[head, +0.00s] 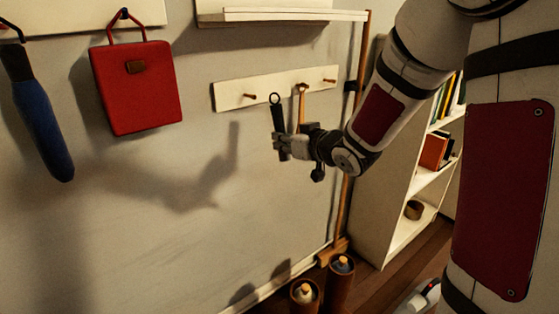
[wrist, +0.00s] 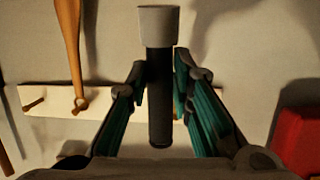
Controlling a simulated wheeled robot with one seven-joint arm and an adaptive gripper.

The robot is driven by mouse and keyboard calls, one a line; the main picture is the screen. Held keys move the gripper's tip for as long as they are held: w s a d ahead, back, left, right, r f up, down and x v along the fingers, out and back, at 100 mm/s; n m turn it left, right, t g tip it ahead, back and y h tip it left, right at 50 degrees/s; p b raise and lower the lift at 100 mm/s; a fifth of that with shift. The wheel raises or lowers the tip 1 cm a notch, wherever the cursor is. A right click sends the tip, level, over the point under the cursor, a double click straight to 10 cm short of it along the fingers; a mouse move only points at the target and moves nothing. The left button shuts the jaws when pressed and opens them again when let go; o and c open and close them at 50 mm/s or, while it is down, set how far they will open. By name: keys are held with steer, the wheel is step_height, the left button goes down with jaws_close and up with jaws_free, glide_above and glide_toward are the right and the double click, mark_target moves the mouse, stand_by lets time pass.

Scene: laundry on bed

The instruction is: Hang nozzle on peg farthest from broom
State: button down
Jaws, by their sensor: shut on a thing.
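The nozzle (head: 277,117) is a dark tube with a ring at its top; its grey end shows in the wrist view (wrist: 159,24). My gripper (head: 283,146) is shut on it and holds it nearly upright, in front of the pale peg board (head: 252,93). The ring appears between the left peg (head: 220,96) and the middle peg; its depth from the board is unclear. The left peg is bare. A wooden-handled item (head: 302,105) hangs at the middle peg. The right peg (head: 330,81) is bare. The broom (head: 343,205) stands upright right of the board.
A red bag (head: 135,88) and a blue item (head: 40,125) hang on the wall at left. A shelf (head: 285,15) juts out above the board. A bookcase (head: 405,225) stands at right. Two brown containers (head: 342,285) stand on the floor below.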

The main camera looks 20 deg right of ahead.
steer(key=shift+s+a+n+t+y+b, duration=0.45)
steer(key=shift+a+y+b, duration=0.4)
steer(key=shift+b, duration=0.3)
steer(key=b+x, duration=0.2)
steer(key=x, duration=0.7)
steer(key=shift+w+r, duration=0.2)
steer(key=shift+w, duration=0.2)
steer(key=shift+a+f, duration=0.1)
steer(key=shift+a, duration=0.05)
stand_by(0.5)
steer(key=c, duration=1.4)
jaws_free()
steer(key=shift+o, duration=0.2)
